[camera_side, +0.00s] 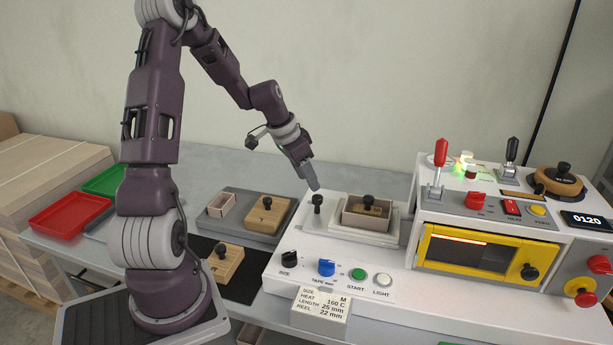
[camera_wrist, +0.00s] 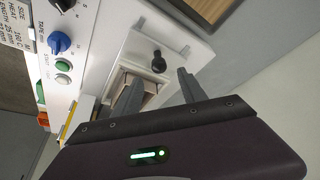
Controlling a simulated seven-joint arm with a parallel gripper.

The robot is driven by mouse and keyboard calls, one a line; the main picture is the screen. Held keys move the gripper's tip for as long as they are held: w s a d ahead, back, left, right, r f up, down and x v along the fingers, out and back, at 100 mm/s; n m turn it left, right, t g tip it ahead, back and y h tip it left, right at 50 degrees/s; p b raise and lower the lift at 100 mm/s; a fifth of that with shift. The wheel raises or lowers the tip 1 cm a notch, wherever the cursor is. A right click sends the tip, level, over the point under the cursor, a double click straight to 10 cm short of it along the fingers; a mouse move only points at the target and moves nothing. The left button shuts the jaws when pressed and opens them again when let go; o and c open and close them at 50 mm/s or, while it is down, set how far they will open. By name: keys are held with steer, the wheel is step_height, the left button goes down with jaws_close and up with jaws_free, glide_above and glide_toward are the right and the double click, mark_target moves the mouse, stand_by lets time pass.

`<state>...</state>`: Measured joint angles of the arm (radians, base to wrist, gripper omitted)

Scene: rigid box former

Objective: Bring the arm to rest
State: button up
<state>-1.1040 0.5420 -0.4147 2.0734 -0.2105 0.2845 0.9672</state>
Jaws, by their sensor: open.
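My gripper (camera_side: 315,186) is open and empty. In the side view it hangs, tilted, above the white machine deck, close to a small black-knobbed post (camera_side: 318,202). In the wrist view the two fingers of my gripper (camera_wrist: 160,92) stand apart, with a box former in its recess (camera_wrist: 132,78) partly hidden behind the left finger. The box (camera_side: 366,215) with a wooden block and black knob in it sits in the machine's recess, to the right of the gripper in the side view. I cannot tell whether a fingertip touches the post.
The white machine has a yellow-framed window (camera_side: 468,254), a red-knobbed lever (camera_side: 440,160) and a black-knobbed lever (camera_side: 510,152). Above is clear.

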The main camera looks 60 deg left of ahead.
steer(key=shift+r, duration=0.2)
steer(key=shift+d+r, duration=0.1)
steer(key=s+d+r+m+y, duration=0.1)
steer(key=s+d+r, duration=0.2)
steer(key=d+r, duration=0.45)
steer(key=s+d+r, duration=0.4)
steer(key=d, duration=0.6)
steer(key=s+d+r, duration=0.1)
steer(key=s+d, duration=0.3)
steer(key=s, duration=0.3)
steer(key=s+d+r+n+t+h, duration=0.1)
steer(key=s+d+r, duration=0.1)
steer(key=s+d, duration=0.2)
steer(key=s, duration=0.3)
steer(key=shift+s+d+r, duration=0.15)
steer(key=shift+s+d, duration=0.15)
